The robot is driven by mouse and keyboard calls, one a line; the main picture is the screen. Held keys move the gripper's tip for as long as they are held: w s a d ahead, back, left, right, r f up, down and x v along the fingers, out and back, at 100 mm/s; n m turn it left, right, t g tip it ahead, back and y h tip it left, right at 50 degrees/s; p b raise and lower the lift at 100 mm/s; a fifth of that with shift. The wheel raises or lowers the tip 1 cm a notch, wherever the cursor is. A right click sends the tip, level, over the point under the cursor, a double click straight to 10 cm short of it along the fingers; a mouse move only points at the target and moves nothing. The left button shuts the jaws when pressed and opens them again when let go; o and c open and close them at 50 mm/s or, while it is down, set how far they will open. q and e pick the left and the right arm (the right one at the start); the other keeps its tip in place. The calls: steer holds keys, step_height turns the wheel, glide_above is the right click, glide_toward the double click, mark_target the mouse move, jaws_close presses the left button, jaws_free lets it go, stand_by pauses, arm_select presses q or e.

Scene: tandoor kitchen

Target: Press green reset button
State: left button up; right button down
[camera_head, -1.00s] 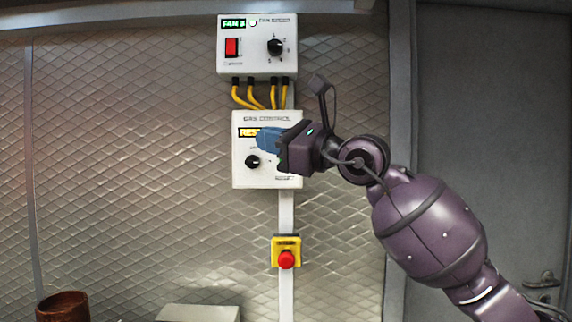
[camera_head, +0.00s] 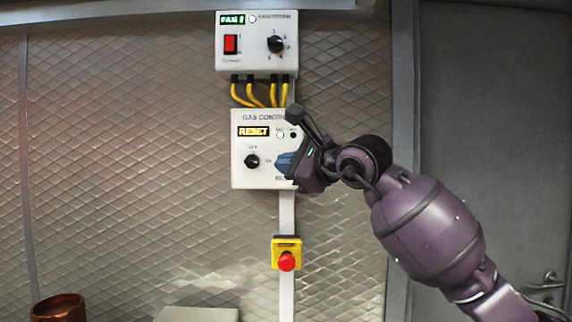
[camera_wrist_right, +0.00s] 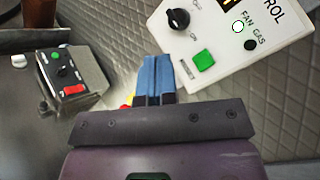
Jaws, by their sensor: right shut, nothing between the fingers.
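The white gas control box (camera_head: 242,178) is mounted on the wall, with a lit RESET display (camera_head: 254,132) and a black knob (camera_head: 252,161). My right gripper (camera_head: 281,163) is shut and empty, its blue fingers in front of the box's lower right part. The green reset button is hidden behind the gripper in the head view. In the right wrist view the green square button (camera_wrist_right: 204,60) shows on the box (camera_wrist_right: 255,68), to the right of the blue fingertips (camera_wrist_right: 157,60). I cannot tell the gap between fingers and panel. My left gripper is not in view.
A fan control box (camera_head: 245,62) sits above, joined by yellow cables (camera_head: 257,97). A yellow-mounted red emergency button (camera_head: 286,261) is below. In the wrist view another control box (camera_wrist_right: 95,68) with a red switch stands at left. A copper pot (camera_head: 60,308) is at lower left.

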steer(key=w+p, duration=0.3)
steer(key=w, duration=0.5)
steer(key=shift+w, duration=0.25)
stand_by(1.7)
steer(key=shift+w, duration=0.15)
steer(key=shift+w, duration=0.25)
